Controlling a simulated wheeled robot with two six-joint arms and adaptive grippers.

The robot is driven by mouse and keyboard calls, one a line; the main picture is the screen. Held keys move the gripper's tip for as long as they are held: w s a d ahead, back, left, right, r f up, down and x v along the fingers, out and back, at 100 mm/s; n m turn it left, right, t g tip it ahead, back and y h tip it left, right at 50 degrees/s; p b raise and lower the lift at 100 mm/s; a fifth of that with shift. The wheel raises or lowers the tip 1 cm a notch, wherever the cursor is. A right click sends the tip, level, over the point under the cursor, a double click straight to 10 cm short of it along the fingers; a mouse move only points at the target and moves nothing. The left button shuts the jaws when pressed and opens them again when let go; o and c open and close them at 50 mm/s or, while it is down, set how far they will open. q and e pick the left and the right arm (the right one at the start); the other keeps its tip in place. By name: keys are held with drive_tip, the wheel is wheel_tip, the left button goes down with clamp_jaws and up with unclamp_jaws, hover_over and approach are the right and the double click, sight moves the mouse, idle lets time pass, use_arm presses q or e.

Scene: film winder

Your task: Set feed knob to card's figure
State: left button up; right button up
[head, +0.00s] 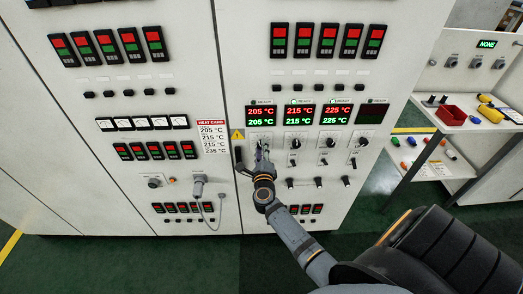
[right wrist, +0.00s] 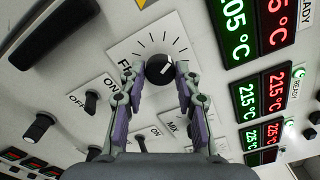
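The feed knob (right wrist: 160,70) is black and round with a white mark, on a white dial plate (right wrist: 125,50) with tick marks; the label is partly covered. My right gripper (right wrist: 161,73) is open, one finger on each side of the knob, with a small gap seeming to show at each side. In the head view the right gripper (head: 262,148) hides most of this knob. My left gripper is not in view.
The displays read 205 over 205 (head: 261,116), 215 over 215 (head: 299,115) and 225 over 225 (head: 337,114); the fourth (head: 373,113) is dark. Other knobs (head: 295,143) sit to the right. A black handle (right wrist: 50,35) is close by. A side bench holds a red bin (head: 451,115).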

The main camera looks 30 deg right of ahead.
drive_tip(key=o, duration=0.4)
drive_tip(key=shift+c, duration=0.2)
drive_tip(key=v, duration=1.2)
drive_tip(key=shift+s, duration=0.1)
